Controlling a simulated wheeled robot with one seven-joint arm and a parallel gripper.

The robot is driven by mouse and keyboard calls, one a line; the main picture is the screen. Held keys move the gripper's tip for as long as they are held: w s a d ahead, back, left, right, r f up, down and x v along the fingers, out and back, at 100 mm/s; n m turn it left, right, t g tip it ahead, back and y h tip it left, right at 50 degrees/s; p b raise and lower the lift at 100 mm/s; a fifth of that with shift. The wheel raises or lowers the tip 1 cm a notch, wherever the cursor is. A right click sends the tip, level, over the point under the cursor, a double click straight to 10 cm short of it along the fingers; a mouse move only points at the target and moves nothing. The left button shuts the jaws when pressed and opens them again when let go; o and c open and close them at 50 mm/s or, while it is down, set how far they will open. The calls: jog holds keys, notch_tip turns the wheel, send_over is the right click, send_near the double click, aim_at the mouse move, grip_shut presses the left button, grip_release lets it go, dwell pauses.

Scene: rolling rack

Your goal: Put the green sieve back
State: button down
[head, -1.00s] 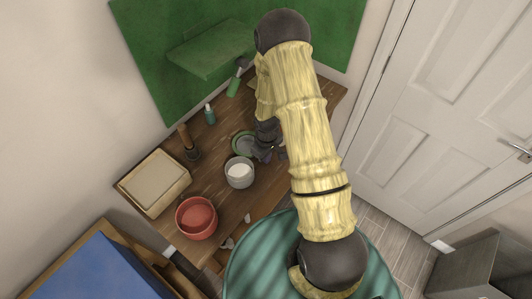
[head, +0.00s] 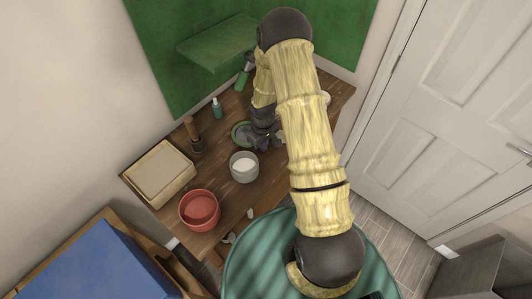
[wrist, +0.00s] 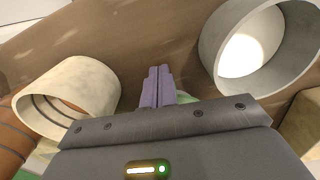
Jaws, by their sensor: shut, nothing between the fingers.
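The green sieve (head: 237,132) appears as a round green rim on the wooden worktop, next to the grey cup. My gripper and wrist hide much of it. In the wrist view only a small pale green patch (wrist: 187,99) shows behind the fingers; I cannot tell if it is the sieve. My gripper (head: 264,145) is low over the worktop at the sieve's right side. Its purple fingers (wrist: 158,74) are together with nothing between them. I cannot tell whether they touch the sieve.
A grey cup (head: 235,172) with white contents stands close to my gripper. A red bowl (head: 199,224), a wooden tray (head: 136,179), a dark-based wooden-handled tool (head: 191,130) and a teal bottle (head: 217,110) stand leftward. A green wall panel with a shelf (head: 215,47) is behind.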

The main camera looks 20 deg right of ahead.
jog(key=shift+w+a+b, duration=0.2)
jog(key=shift+w+a, duration=0.25)
jog(key=shift+w, duration=0.35)
jog(key=shift+w+a+b, duration=0.2)
jog(key=shift+w+a, duration=0.2)
jog(key=shift+w, duration=0.35)
jog(key=shift+s, duration=0.1)
jog(key=shift+s+d, duration=0.35)
jog(key=shift+s, duration=0.05)
jog(key=s, duration=0.1)
jog(key=s+d, duration=0.1)
jog(key=shift+s+d+r, duration=0.15)
jog(key=shift+s, duration=0.2)
notch_tip(320, 180, up, 10)
jog(key=b, duration=0.2)
jog(key=shift+b, duration=0.35)
jog(key=shift+w, duration=0.2)
